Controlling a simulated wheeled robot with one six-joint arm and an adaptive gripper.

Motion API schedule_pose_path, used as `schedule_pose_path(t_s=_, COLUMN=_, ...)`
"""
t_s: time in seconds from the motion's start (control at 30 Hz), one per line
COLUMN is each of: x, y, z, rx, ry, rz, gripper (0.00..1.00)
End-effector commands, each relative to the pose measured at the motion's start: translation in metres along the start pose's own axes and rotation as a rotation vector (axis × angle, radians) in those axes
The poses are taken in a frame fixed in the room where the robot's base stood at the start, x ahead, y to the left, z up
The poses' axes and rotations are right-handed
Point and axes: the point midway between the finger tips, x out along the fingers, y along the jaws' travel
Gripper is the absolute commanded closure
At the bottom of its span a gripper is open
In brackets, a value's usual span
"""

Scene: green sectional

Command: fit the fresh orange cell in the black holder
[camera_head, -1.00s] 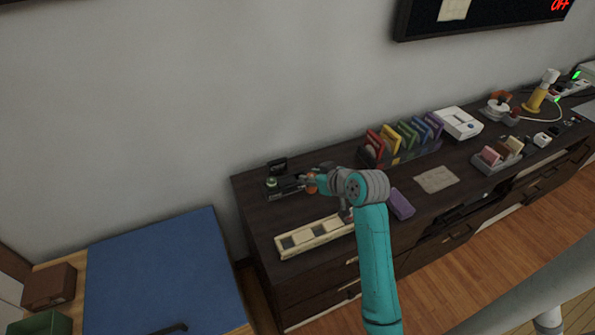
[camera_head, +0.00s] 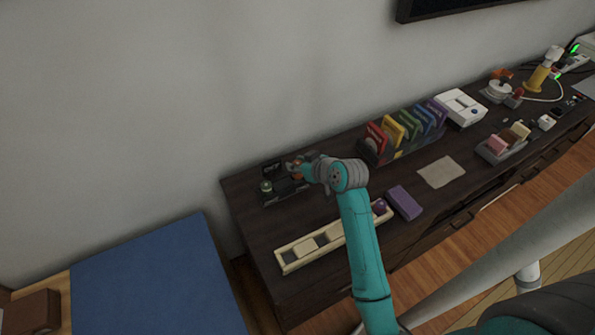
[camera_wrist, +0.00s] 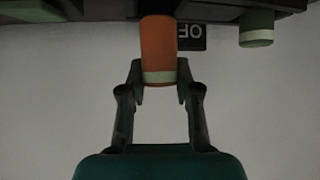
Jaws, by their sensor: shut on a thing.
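The orange cell (camera_wrist: 158,48), a cylinder with a pale band, is between the fingers of my gripper (camera_wrist: 160,82), which is shut on it. In the head view the orange cell (camera_head: 296,171) is small and partly covered by my gripper (camera_head: 302,172). The black holder (camera_head: 282,193) is at the left end of the dark cabinet, right by the cell. In the wrist view the dark holder (camera_wrist: 100,9) runs along the top edge. The cell's far end reaches that edge, so whether it is seated cannot be told.
A green cell (camera_head: 265,186) stands at the holder's left, beside a small black sign (camera_head: 271,168). A cream slotted tray (camera_head: 297,256), a purple block (camera_head: 404,202) and a rack of coloured cards (camera_head: 372,157) lie nearby. The wall is close behind.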

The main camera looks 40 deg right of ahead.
Motion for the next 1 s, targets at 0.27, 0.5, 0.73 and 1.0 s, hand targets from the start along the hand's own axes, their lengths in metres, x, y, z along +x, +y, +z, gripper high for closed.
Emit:
schedule_pose_path(t_s=0.27, x=0.018, y=0.000, z=0.028, rx=0.001, ry=-0.003, rz=0.000, gripper=1.00)
schedule_pose_path(t_s=0.5, x=0.019, y=0.000, z=0.029, rx=0.000, ry=0.000, rz=0.000, gripper=1.00)
schedule_pose_path(t_s=0.73, x=0.021, y=0.000, z=0.032, rx=0.000, ry=-0.001, rz=0.000, gripper=0.55)
schedule_pose_path(t_s=1.0, x=0.021, y=0.000, z=0.032, rx=0.000, ry=-0.001, rz=0.000, gripper=0.43)
